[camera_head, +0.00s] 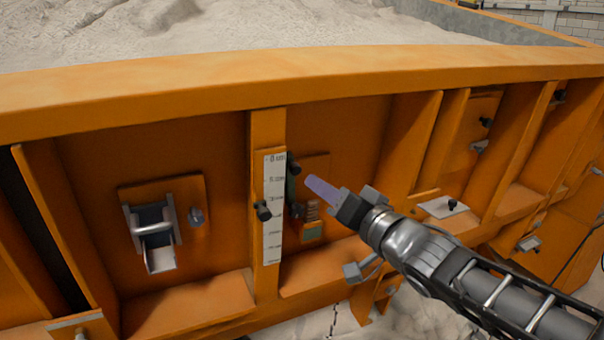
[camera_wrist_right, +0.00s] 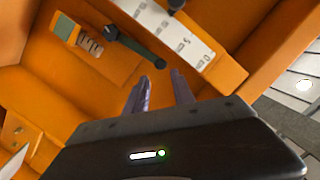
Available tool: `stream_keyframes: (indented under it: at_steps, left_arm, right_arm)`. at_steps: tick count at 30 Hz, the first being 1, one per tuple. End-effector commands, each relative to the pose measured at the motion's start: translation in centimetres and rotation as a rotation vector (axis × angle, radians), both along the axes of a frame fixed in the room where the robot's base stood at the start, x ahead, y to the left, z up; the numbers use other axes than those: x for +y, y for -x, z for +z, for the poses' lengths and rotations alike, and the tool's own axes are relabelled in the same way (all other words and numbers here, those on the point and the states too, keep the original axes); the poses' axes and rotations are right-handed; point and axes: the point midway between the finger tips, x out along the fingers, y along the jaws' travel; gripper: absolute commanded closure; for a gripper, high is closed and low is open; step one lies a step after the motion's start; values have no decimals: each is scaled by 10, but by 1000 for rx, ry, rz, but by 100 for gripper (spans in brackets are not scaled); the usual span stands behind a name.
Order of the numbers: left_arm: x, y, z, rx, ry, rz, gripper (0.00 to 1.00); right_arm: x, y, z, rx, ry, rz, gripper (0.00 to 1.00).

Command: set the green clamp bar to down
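The green clamp bar (camera_head: 292,186) is a dark green bar standing roughly upright on the orange wall, just right of the white scale strip. In the right wrist view the clamp bar (camera_wrist_right: 136,46) runs slantwise, with a thicker end near a spring (camera_wrist_right: 90,43) and a rounded end toward my fingers. My right gripper (camera_head: 319,188) is just right of the bar and appears apart from it. In the right wrist view its two purple fingers (camera_wrist_right: 160,82) are spread with nothing between them. My left gripper is not in view.
The scale strip (camera_head: 273,212) has a black knob (camera_head: 263,210) on it. A green block (camera_head: 312,231) sits below the spring. A metal latch (camera_head: 153,232) is at left. Orange ribs (camera_head: 411,145) project on the right. Sand (camera_head: 230,30) fills the bed above the rim.

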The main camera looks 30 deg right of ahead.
Motion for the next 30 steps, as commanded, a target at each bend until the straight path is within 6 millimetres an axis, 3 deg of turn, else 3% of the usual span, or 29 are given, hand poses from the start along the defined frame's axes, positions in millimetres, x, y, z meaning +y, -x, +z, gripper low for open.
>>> stream_keyframes:
  at_steps: [8, 19, 30]
  left_arm:
    - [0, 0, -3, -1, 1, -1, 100]
    - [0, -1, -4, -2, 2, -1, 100]
    - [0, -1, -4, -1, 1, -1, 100]
  right_arm:
    - [0, -18, -2, 5, 2, -1, 70]
    - [3, -70, -1, 3, 1, -2, 70]
    - [4, -78, 0, -1, 1, -1, 70]
